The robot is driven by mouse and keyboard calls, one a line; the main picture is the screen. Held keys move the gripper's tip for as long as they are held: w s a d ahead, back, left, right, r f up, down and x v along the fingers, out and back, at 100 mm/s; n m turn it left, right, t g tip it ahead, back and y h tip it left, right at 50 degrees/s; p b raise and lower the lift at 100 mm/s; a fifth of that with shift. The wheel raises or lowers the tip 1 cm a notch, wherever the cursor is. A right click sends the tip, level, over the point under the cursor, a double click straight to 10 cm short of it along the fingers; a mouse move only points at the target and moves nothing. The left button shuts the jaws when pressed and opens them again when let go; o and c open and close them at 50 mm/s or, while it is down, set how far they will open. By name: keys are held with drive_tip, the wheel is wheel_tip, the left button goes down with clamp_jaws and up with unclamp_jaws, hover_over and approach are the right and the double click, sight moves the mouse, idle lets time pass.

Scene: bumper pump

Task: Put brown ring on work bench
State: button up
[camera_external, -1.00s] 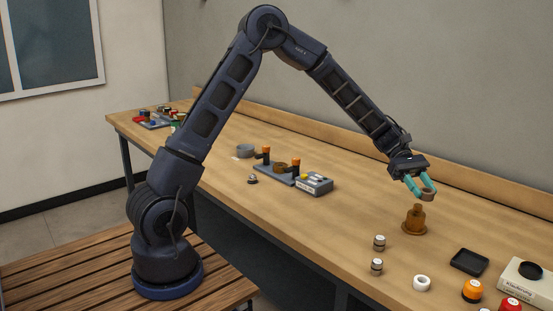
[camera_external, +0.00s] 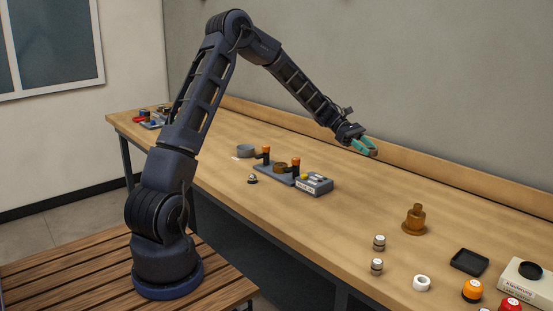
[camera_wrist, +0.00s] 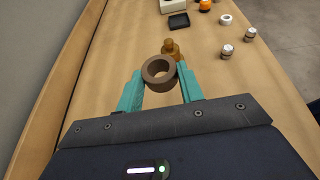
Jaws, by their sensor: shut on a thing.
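My gripper (camera_external: 364,147) has teal fingers and is shut on the brown ring (camera_wrist: 159,73). In the wrist view the ring sits between the two fingertips, its hole facing the camera. In the external view the ring (camera_external: 372,152) is small and partly hidden by the fingers. The gripper holds it above the back part of the wooden work bench (camera_external: 340,215), near the back ledge. The bench also shows in the wrist view (camera_wrist: 110,90).
A brown stepped peg (camera_external: 414,219) stands on the bench, right of the gripper. Nearby are a black tray (camera_external: 469,262), a white ring (camera_external: 421,283) and two small capped jars (camera_external: 379,243). A grey fixture with orange-topped posts (camera_external: 275,175) and a control box (camera_external: 314,184) stand to the left.

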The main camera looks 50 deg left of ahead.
drive_tip(key=w+a+n+t, duration=0.2)
drive_tip(key=a+n+t, duration=0.1)
drive_tip(key=a, duration=1.3)
drive_tip(key=n+t+y, duration=0.5)
drive_tip(key=n+t, duration=0.2)
drive_tip(key=t, duration=0.1)
hover_over(232, 164)
wheel_tip(232, 164, down, 20)
drive_tip(key=shift+w+r, duration=0.1)
drive_tip(key=shift+w, duration=0.05)
drive_tip(key=o, duration=0.9)
drive_tip(key=shift+o, duration=0.2)
